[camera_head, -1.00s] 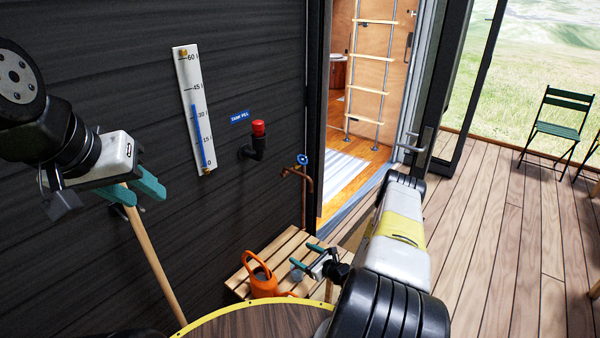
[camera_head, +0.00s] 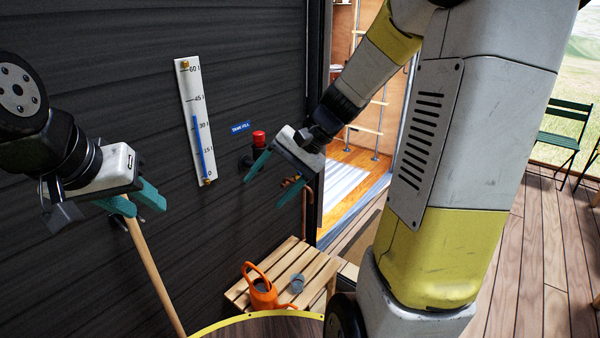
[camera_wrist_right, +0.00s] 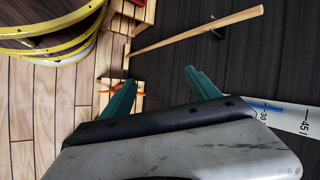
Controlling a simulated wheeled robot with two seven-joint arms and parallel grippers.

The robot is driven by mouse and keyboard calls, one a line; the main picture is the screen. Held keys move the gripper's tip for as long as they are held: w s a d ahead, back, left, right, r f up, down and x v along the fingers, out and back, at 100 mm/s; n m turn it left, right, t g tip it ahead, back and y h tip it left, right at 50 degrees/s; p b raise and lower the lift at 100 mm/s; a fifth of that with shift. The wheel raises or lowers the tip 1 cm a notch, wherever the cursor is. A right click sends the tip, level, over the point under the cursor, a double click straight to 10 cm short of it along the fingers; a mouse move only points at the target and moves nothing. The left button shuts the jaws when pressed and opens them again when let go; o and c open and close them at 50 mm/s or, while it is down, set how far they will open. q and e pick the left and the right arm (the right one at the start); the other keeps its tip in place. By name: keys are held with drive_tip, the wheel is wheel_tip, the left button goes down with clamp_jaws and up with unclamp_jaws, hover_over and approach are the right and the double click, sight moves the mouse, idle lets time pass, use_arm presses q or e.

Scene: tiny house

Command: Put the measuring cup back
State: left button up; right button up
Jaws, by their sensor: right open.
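A small bluish, see-through cup (camera_head: 297,283), which looks like the measuring cup, stands on the slatted wooden bench (camera_head: 318,262) by the dark wall. It is just right of the orange watering can. My right gripper (camera_head: 264,192) is open and empty, raised well above the bench in front of the wall near the red-capped pipe. Its spread teal fingers also show in the right wrist view (camera_wrist_right: 163,80), with nothing between them. My left gripper (camera_head: 135,202) is open at the left, in front of the wall. A wooden pole passes behind it.
The orange watering can (camera_head: 262,289) stands on the bench. A wooden pole (camera_head: 155,270) leans along the wall. A gauge (camera_head: 193,120), a red-capped pipe (camera_head: 258,140) and a copper tap pipe (camera_head: 305,205) are on the wall. The doorway is behind my right arm.

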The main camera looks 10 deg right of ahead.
drive_tip(key=s+d+r+n+t+h, duration=0.2)
drive_tip(key=s+d+r, duration=0.1)
drive_tip(key=s, duration=0.3)
drive_tip(key=s+d+r+n+t+h, duration=0.2)
drive_tip(key=s+d+r+n+h, duration=0.1)
drive_tip(key=s+r, duration=0.2)
drive_tip(key=shift+s+d+n+t, duration=0.3)
drive_tip(key=shift+s+t, duration=0.1)
drive_tip(key=shift+s, duration=0.25)
